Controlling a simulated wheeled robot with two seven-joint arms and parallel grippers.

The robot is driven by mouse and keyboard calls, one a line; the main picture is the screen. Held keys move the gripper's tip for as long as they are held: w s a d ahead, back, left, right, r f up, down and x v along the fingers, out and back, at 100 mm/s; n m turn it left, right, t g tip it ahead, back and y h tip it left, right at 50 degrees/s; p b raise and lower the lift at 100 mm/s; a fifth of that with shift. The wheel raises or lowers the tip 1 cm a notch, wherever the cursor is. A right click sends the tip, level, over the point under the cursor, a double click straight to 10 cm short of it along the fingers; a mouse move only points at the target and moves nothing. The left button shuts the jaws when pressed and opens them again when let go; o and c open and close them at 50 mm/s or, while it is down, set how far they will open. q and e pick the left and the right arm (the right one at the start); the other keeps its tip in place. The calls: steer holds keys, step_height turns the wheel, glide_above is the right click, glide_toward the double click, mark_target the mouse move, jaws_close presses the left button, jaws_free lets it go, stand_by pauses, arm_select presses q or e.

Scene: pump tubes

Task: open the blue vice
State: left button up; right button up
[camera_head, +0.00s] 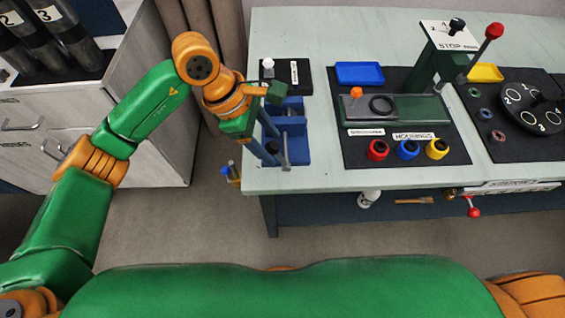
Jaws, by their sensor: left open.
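The blue vice (293,128) stands at the left front corner of the pale workbench. A thin grey bar shows upright at its front. My left gripper (275,147) reaches in from the left, over the left side of the vice. Its jaws are open, with dark fingers pointing down and right close to the vice's front. I cannot tell whether they touch the vice. The gripper and wrist hide part of the vice's left side. My right gripper is not in view.
The workbench (320,30) holds a blue tray (360,74), a green press (440,60) with a red-knobbed lever, red, blue and yellow housings, and a yellow tray (485,73). A grey cabinet (150,90) stands at left. Bare floor lies in front of the bench.

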mark_target(283, 160)
arm_select(q)
steer(key=p+x, duration=0.1)
steer(key=x, duration=0.6)
steer(key=shift+f, duration=0.35)
jaws_close()
steer(key=shift+w, duration=0.1)
stand_by(0.9)
